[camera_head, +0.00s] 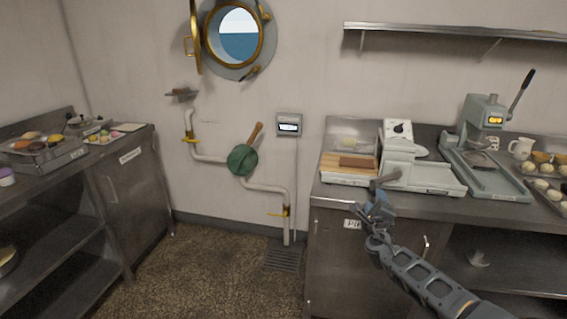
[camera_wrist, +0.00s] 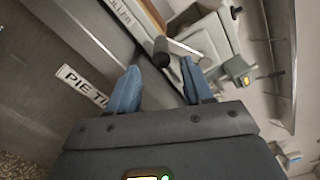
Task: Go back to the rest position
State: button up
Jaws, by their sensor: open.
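My gripper (camera_head: 375,205) is in front of the right counter's front edge, near the white slicer-like machine (camera_head: 410,170). In the wrist view my gripper (camera_wrist: 160,85) shows two blue fingers standing apart with nothing held between them. A dark round handle end (camera_wrist: 161,50) lies just beyond the fingertips in that view; I cannot tell whether it touches them.
The right counter (camera_head: 325,195) also carries a wooden board (camera_head: 340,168), a lever press (camera_head: 485,140) and a tray of dough pieces (camera_head: 545,190). A left counter (camera_head: 120,150) holds trays of food. Pipes (camera_head: 265,188) run along the back wall. The floor (camera_head: 210,265) between the counters is clear.

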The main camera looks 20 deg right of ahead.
jog(key=s+a+f+m+y, duration=0.2)
jog(key=a+f+m, duration=0.15)
jog(key=a, duration=0.35)
jog(key=s+a+f+m+g+y, duration=0.15)
jog(key=a+f, duration=0.25)
jog(key=a, duration=0.4)
jog(key=s+a+f+m+t+y, duration=0.1)
jog(key=s+a+f+m, duration=0.25)
jog(key=a, duration=0.35)
jog(key=s+a+f+m+y, duration=0.3)
jog(key=s+a+m+y, duration=0.2)
jog(key=s+a+m, duration=0.95)
jog(key=s+a+r+m, duration=0.25)
jog(key=s+m, duration=0.25)
jog(key=s, duration=0.7)
jog(key=s+a+r+m, duration=0.25)
jog(key=s+m, duration=0.25)
jog(key=s, duration=0.6)
jog(key=s+d+r+m, duration=0.4)
jog(key=s+d+r, duration=0.1)
jog(key=s+r, duration=0.2)
jog(key=s+d+r+m+b, duration=0.1)
jog(key=s+d+r+m, duration=0.4)
jog(key=s+r, duration=0.2)
notch_tip(320, 180, up, 3)
jog(key=shift+s+f, duration=0.1)
jog(key=shift+s, duration=0.1)
